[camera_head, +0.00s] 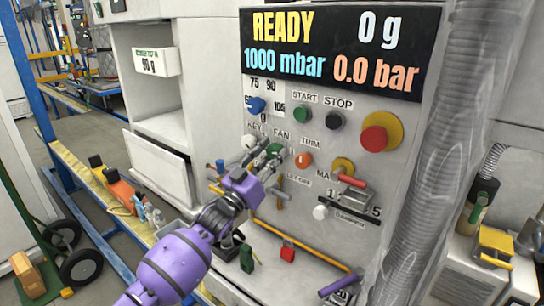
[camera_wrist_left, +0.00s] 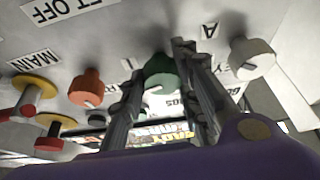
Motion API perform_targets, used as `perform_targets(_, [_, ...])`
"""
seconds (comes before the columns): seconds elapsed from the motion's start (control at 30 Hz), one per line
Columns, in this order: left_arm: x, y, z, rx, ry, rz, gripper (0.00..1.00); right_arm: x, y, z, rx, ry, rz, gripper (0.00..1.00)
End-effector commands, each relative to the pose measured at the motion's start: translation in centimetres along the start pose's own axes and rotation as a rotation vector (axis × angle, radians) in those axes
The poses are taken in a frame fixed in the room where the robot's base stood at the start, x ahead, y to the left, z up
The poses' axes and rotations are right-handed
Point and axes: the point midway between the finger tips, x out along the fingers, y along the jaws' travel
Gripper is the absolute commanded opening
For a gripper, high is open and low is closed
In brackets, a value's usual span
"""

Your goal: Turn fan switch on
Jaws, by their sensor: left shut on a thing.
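The fan switch is a green knob (camera_head: 275,150) below the FAN label on the control panel (camera_head: 345,240). It is partly hidden by my fingers in the head view. In the left wrist view the green knob (camera_wrist_left: 162,72) sits between the fingers. My left gripper (camera_head: 268,158) reaches up to the panel from the lower left and is shut on this knob; its two fingers (camera_wrist_left: 160,85) flank the knob in the wrist view. The knob's pointer position is hard to make out.
The white KEY knob (camera_head: 249,142) is just left of the fingers, and the orange TRIM knob (camera_head: 303,160) just right. A red-yellow stop button (camera_head: 376,138) and a ribbed hose (camera_head: 440,150) are further right. The display (camera_head: 340,48) reads READY.

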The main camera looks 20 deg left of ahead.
Motion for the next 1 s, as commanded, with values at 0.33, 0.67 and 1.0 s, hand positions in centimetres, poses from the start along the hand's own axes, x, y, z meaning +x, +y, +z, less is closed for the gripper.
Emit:
perform_targets(0.33, [-0.03, 0.23, 0.16, 0.204, 0.002, 0.091, 0.04, 0.44, -0.04, 0.82, -0.003, -0.012, -0.001, 0.0])
perform_targets(0.67, [-0.02, 0.26, 0.15, 0.201, 0.002, 0.09, 0.44, 0.43, -0.01, 0.41, -0.003, -0.004, 0.0, 0.0])
perform_targets(1.0, [-0.39, 0.02, 0.14, 0.201, 0.001, 0.087, 0.44, 0.56, 0.08, 0.6, -0.003, -0.006, 0.001, 0.0])
